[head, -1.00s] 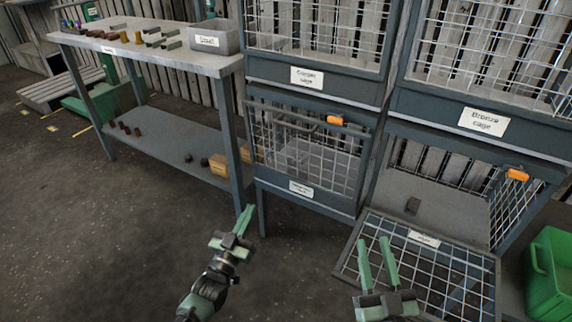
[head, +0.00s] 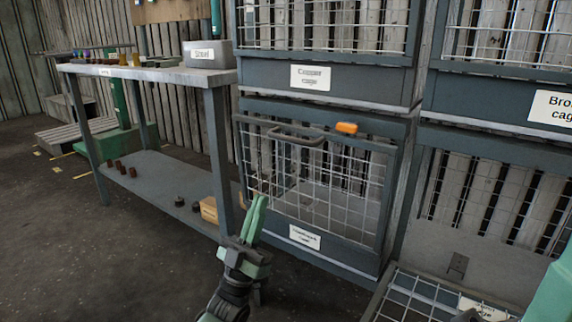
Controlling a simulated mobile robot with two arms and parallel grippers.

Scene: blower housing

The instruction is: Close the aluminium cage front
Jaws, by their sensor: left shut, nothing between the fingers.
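The lower middle cage has a wire-mesh front (head: 322,195) hinged along its bottom edge. Its label (head: 305,237) shows a long word, too blurred to read for certain. The front stands nearly upright, its top edge leaning a little out from the frame. A grey bar handle (head: 296,135) sits at its top edge, and an orange latch (head: 346,128) is on the frame above. My left gripper (head: 259,205) points up before the front's lower left corner, shut and empty. I cannot tell whether it touches the mesh. My right gripper's fingers are not seen.
The copper cage (head: 325,78) is above. At lower right another cage has its mesh front (head: 410,300) folded down and sticking out. A workbench (head: 150,72) with a grey box (head: 207,55) stands left. The floor at front left is clear.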

